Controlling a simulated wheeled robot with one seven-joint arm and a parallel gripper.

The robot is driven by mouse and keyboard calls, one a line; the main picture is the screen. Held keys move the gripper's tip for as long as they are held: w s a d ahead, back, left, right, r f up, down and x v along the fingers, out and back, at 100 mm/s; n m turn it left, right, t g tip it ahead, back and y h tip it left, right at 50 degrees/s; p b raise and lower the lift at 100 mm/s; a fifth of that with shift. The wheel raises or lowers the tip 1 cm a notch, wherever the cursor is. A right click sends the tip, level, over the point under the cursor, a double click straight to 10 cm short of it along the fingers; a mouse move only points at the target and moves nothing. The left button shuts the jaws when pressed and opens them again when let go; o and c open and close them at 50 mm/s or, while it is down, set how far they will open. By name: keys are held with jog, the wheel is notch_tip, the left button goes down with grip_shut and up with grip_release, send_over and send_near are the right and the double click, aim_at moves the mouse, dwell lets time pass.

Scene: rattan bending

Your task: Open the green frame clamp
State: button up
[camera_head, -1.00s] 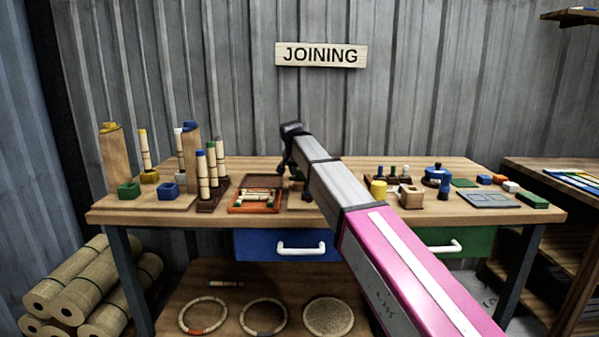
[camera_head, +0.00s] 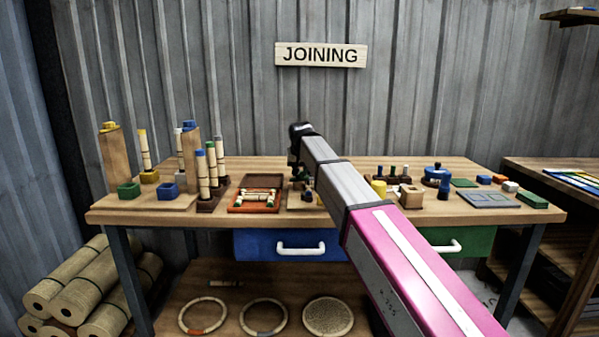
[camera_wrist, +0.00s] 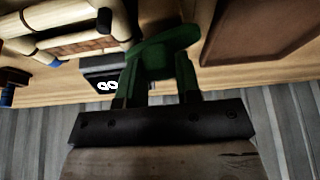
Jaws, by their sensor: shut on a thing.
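My gripper (camera_head: 299,176) points down over the middle of the bench in the head view and is shut on the clamp's green part. In the head view my gripper and arm largely hide the clamp.
An orange-rimmed tray (camera_head: 236,208) with rattan pieces lies just left of my gripper. Upright banded sticks (camera_head: 203,175) stand farther left.

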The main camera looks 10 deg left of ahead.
jog(key=n+y, duration=0.1)
jog(key=n, duration=0.2)
jog(key=n+g+y, duration=0.1)
jog(key=n, duration=0.2)
jog(key=shift+w, duration=0.1)
jog(key=n+g, duration=0.1)
jog(key=n, duration=0.2)
jog(key=n+g+y, duration=0.1)
jog(key=n, duration=0.2)
jog(key=shift+d+n, duration=0.1)
jog(key=shift+n, duration=0.3)
jog(key=shift+g, duration=0.3)
jog(key=o, duration=0.9)
jog(key=shift+r, duration=0.15)
jog(key=v, duration=1)
jog(key=shift+d+r, duration=0.2)
jog(key=shift+d, duration=0.05)
